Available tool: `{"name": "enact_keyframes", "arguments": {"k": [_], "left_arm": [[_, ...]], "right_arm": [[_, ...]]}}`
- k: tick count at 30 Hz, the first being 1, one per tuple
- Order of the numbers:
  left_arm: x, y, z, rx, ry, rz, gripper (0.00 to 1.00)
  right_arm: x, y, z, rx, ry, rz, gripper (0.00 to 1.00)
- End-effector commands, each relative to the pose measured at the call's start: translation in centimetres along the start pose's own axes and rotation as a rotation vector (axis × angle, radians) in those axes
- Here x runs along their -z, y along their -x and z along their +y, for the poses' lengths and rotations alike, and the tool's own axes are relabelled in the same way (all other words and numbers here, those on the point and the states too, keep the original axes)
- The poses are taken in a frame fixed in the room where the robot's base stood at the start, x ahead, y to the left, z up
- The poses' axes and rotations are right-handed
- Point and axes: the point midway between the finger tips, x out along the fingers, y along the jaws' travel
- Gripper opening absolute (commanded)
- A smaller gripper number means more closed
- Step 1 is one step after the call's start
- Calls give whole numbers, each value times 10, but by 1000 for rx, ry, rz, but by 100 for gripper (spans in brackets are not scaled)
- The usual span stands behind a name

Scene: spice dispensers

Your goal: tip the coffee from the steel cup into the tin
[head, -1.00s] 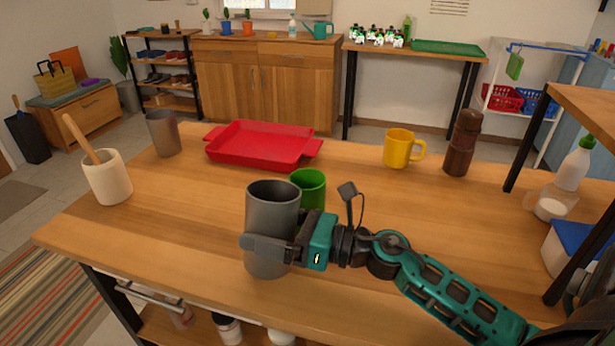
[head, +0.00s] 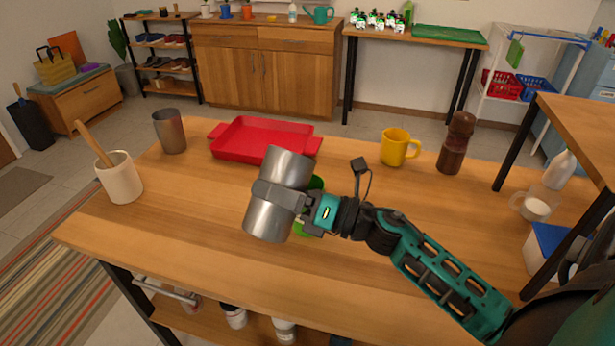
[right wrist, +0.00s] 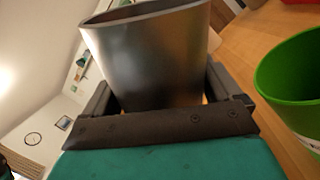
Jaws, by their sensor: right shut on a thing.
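My right gripper (head: 280,196) is shut around the middle of a steel cup (head: 268,222) and holds it in the air above the table. The cup is tilted, its upper end leaning right and away in the head view; its mouth and contents are hidden there. In the right wrist view the cup (right wrist: 150,60) stands between the fingers, with only a thin sliver of its mouth showing. The green tin (head: 316,183) stands on the table just behind and right of the cup, partly hidden by it. It also shows in the right wrist view (right wrist: 285,85). My left gripper is out of view.
A red tray (head: 243,151), another metal cup (head: 170,132) and a white crock (head: 121,182) with a wooden tool stand to the left and back. A yellow mug (head: 394,148) and a brown mill (head: 454,147) stand at the back right. The table's front left (head: 185,235) is clear.

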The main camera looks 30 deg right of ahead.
Motion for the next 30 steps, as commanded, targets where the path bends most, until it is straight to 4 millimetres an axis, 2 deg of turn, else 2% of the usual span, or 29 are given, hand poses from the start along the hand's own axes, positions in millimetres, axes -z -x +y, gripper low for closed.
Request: {"name": "enact_keyframes", "arguments": {"k": [3,11,17,30], "left_arm": [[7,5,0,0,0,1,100],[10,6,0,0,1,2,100],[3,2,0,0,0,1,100],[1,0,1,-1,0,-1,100]], "right_arm": [[-5,-1,4,-1,-58,-17,55],[0,0,2,-1,-183,-50,55],[10,2,-7,-1,-278,-76,55],[14,3,-11,-2,-337,-92,55]]}}
